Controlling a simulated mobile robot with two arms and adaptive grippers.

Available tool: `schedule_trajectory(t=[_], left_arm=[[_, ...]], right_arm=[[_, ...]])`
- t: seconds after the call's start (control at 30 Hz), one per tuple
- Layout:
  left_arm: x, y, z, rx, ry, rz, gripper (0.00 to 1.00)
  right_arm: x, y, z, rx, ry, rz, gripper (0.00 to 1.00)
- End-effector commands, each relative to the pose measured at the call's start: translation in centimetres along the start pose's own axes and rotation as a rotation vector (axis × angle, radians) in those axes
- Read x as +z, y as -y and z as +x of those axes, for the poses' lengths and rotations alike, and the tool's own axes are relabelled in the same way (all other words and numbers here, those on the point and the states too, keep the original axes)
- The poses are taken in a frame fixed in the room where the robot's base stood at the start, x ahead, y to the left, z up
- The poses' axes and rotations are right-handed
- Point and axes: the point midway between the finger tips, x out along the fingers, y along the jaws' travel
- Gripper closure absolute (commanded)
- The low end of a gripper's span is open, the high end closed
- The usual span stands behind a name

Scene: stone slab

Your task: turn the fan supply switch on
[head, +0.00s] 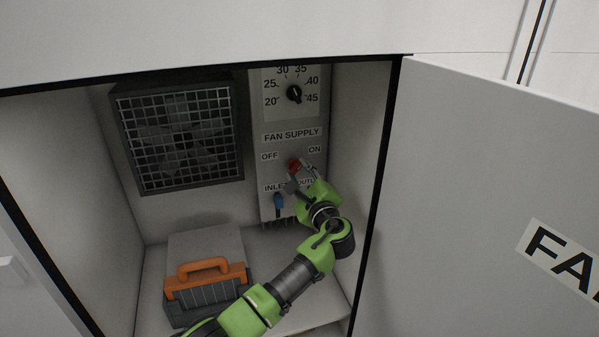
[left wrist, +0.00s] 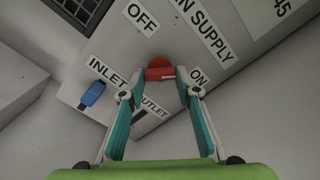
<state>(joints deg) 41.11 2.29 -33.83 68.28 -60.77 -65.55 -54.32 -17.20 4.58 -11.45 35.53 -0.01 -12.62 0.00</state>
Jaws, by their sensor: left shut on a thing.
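The red fan supply switch (head: 294,164) is on the grey panel (head: 268,228), below the FAN SUPPLY label and between OFF at left and ON at right. My left gripper (head: 301,171) reaches it from the lower right and covers part of it. In the left wrist view, my left gripper (left wrist: 158,79) has one fingertip on each side of the red switch (left wrist: 158,68) and is shut on it. I cannot tell clearly which label the switch points to. My right gripper is not in view.
A blue inlet/outlet switch (head: 278,202) sits just below left of the gripper. A black dial (head: 294,93) is above. A caged fan (head: 180,135) is on the back wall. A grey box with an orange handle (head: 203,266) stands on the cabinet floor. The door (head: 470,190) is open at right.

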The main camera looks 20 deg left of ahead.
Motion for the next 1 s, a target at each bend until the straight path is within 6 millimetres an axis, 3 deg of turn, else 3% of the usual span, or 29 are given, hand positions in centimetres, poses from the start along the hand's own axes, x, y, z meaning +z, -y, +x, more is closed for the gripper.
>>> schedule_trajectory(t=[0.27, 0.3, 0.37, 0.77, 1.0], left_arm=[[-0.2, -0.2, -0.1, 0.002, -0.004, 0.006, 0.91], [-0.2, -0.2, -0.1, 0.002, -0.004, 0.006, 0.67], [-0.2, -0.2, -0.1, 0.003, -0.004, 0.005, 0.53], [-0.1, -0.1, -0.3, 0.001, -0.002, 0.002, 0.53], [-0.3, -0.1, -4.0, 0.001, -0.006, -0.001, 0.53]], right_arm=[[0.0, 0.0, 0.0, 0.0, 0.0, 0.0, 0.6], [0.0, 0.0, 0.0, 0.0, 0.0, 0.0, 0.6], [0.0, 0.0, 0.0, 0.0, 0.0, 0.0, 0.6], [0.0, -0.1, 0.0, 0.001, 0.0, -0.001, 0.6], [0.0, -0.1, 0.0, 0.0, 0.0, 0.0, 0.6]])
